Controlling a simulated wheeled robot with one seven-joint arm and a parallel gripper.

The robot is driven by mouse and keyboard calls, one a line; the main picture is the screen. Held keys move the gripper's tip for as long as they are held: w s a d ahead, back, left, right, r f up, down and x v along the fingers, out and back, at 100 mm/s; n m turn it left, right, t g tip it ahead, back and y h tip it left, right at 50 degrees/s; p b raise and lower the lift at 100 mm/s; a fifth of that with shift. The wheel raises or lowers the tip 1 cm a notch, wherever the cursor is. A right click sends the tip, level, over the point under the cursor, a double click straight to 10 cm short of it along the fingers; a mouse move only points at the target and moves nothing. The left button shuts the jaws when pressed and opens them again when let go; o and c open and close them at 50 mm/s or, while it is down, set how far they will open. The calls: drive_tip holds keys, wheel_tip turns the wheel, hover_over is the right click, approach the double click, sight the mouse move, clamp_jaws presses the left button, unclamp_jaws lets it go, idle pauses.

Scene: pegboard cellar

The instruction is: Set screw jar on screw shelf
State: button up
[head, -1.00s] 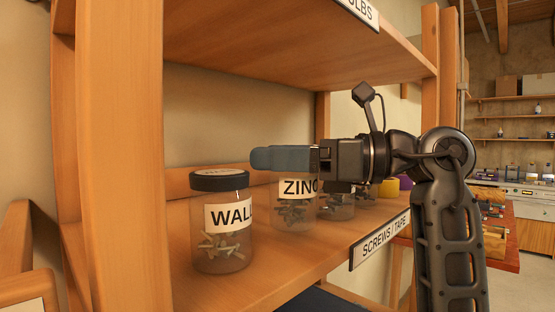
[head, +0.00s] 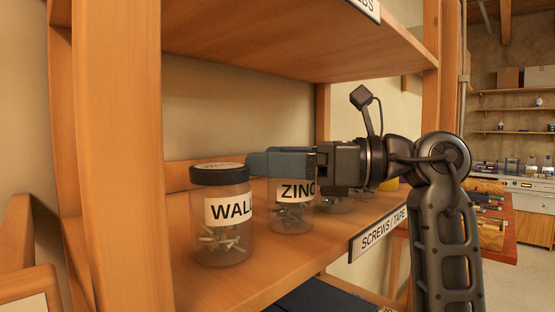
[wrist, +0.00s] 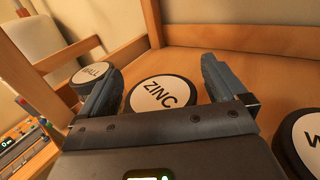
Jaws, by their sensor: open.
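A clear jar labelled ZINC (head: 291,218), with screws inside, stands upright on the wooden shelf (head: 285,258) whose front sign reads SCREWS / TAPE (head: 378,236). My gripper (head: 257,163) reaches in from the right at lid height, its fingers hiding that jar's lid in the head view. In the wrist view the ZINC lid (wrist: 158,93) shows between the two spread fingers of my gripper (wrist: 162,68). The fingers are open; I cannot tell whether either touches the lid. Nothing is lifted.
A WALL jar (head: 221,235) with a dark lid stands at the left, close to the fingertips. Another dark-lidded jar (wrist: 305,140) is at the right in the wrist view. An upper shelf (head: 290,45) hangs above, and a wooden post (head: 118,160) stands at the left.

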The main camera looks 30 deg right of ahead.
drive_tip(key=shift+r, duration=0.3)
drive_tip(key=b+v, duration=0.3)
drive_tip(key=v, duration=0.9)
drive_tip(key=shift+s+f, duration=0.1)
drive_tip(key=shift+f, duration=0.05)
